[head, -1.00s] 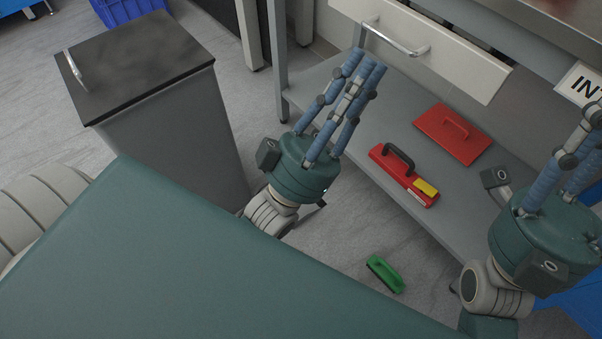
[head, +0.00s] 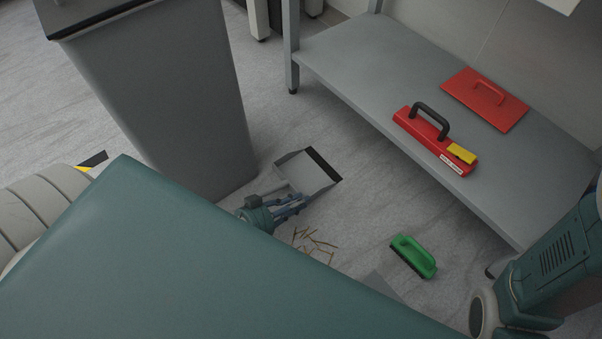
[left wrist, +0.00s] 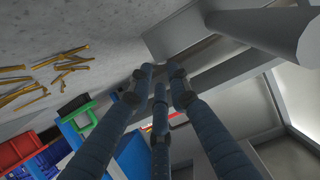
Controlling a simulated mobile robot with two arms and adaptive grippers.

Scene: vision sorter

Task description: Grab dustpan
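The dustpan (head: 300,176) is a grey tray with a black front lip. It lies on the floor between the grey bin and the shelf. My left gripper (head: 302,200) is low, right beside the dustpan's near side in the head view. The dustpan's handle is not clear in the head view. My right gripper's fingers are out of view; only its arm shows at the right edge.
A green brush (head: 414,256) and thin brown debris (head: 313,243) lie on the floor. A low grey shelf (head: 345,62) holds a red tool with a black handle (head: 430,138) and a red float (head: 484,98). A tall grey bin (head: 165,95) stands at left.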

